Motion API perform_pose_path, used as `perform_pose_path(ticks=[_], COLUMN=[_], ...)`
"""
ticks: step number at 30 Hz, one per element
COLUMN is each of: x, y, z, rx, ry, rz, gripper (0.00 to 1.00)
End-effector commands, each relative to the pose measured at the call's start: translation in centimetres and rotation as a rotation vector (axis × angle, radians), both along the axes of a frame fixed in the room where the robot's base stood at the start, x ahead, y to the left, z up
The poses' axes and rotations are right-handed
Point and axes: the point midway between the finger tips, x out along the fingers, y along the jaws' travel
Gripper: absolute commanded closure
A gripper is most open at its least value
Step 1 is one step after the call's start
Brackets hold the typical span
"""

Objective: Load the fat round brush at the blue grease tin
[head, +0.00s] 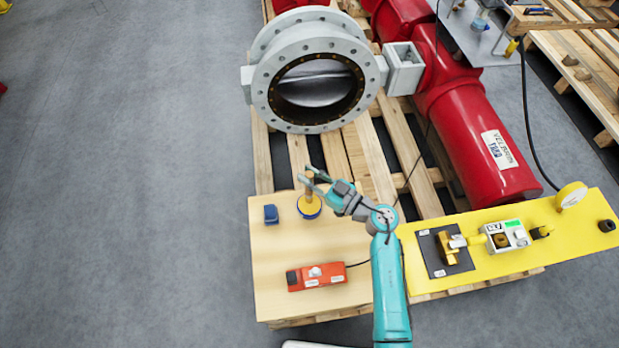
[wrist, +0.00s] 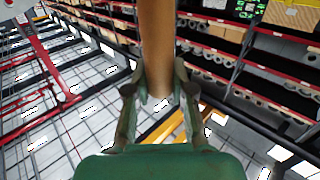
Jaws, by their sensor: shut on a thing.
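The blue grease tin (head: 309,213) stands on the light wooden board, with a yellow inside or top showing. The brush's tan wooden handle (head: 308,193) stands roughly upright at the tin, and its lower end overlaps the tin in the head view. The bristles cannot be made out. My gripper (head: 313,177) is shut on the upper part of the handle, above the tin. In the wrist view the round handle (wrist: 157,40) runs between the two fingers of my gripper (wrist: 158,92).
A small blue block (head: 271,214) lies left of the tin. A red control box (head: 317,276) with a cable lies in front. A yellow plate (head: 530,245) with fittings is at right. Behind stand a grey flanged valve (head: 258,95) and a red actuator (head: 470,125). The board's front left is bare.

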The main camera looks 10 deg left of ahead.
Motion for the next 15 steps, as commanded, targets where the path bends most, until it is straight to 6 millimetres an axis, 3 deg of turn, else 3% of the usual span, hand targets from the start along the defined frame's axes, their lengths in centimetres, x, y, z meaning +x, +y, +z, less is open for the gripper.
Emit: perform_pose_path(ticks=[15], x=[0.0], y=[0.0], z=[3.6], rx=[0.000], ry=[-0.004], rz=[0.000], gripper=[1.00])
